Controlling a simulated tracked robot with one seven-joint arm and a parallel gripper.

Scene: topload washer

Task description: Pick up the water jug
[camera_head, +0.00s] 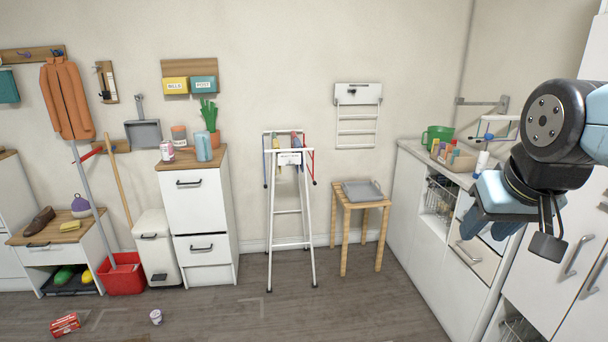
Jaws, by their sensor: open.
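A light blue, upright cylindrical vessel, which looks like the water jug (203,147), stands on the wooden top of a white drawer cabinet (196,220) at centre left. Its handle cannot be made out. My gripper (486,227) is at the right, in front of the white counter, far from the jug. It is open and points downward. Nothing shows held in it, though its fingers are partly hidden by its own body.
A white stepladder (289,210) and wooden stool (346,206) stand between. A red box (65,324) and small cup (156,317) lie on otherwise open floor.

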